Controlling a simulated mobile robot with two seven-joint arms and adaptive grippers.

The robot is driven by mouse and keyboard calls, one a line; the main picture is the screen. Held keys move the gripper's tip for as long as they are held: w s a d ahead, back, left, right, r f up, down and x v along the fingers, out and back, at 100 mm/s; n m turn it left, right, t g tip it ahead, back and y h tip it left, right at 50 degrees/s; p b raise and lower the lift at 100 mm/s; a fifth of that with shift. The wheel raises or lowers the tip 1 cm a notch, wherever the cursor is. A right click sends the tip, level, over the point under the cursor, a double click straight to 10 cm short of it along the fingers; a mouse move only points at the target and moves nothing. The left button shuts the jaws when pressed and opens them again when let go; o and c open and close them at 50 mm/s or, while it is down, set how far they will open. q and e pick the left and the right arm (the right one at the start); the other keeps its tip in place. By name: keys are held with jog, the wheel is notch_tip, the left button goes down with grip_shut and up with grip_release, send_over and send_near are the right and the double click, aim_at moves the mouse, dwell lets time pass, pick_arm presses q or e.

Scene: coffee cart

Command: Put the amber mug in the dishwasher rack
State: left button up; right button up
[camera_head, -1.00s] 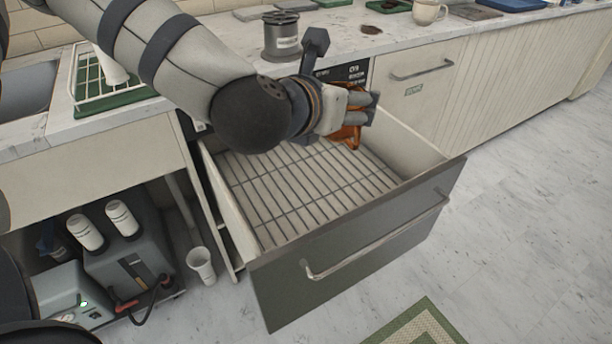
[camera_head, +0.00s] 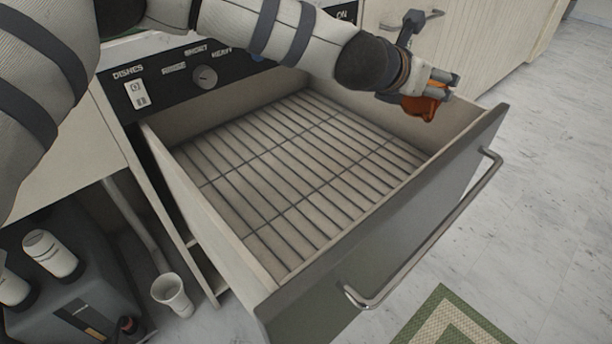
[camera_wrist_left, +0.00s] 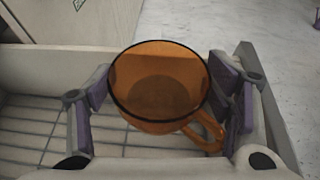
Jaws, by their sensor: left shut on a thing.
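The amber mug (camera_head: 421,107) is an orange translucent mug with a dark rim. My left gripper (camera_head: 440,88) is shut on it, at the far right part of the open dishwasher drawer in the head view. In the left wrist view the mug (camera_wrist_left: 160,90) sits between the two fingers, mouth toward the camera, its handle at lower right by the right finger. The wire dishwasher rack (camera_head: 290,165) lines the drawer floor and looks empty. The mug appears to be above the rack, near the drawer's right side. My right gripper is not in view.
The drawer front (camera_head: 400,230) with its bar handle (camera_head: 430,240) is pulled out over the floor. A control panel (camera_head: 190,75) is behind the drawer.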

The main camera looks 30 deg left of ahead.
pick_arm(q)
jog(key=shift+w+d, duration=0.1)
jog(key=shift+w, duration=0.3)
jog(key=shift+s+a+f+b, duration=0.4)
jog(key=shift+s+a+f, duration=1.05)
jog(key=shift+s+f, duration=0.5)
jog(key=shift+s+a+f+b, duration=0.4)
jog(key=shift+s+a+f, duration=1.1)
jog(key=shift+f, duration=0.7)
jog(key=shift+s+a+f+b, duration=0.4)
jog(key=shift+s+a+f, duration=0.95)
jog(key=shift+s+f, duration=0.65)
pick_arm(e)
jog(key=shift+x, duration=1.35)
pick_arm(q)
jog(key=shift+w, duration=0.1)
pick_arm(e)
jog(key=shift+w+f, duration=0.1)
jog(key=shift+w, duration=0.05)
pick_arm(q)
jog(key=shift+f, duration=0.2)
jog(key=o, duration=1.5)
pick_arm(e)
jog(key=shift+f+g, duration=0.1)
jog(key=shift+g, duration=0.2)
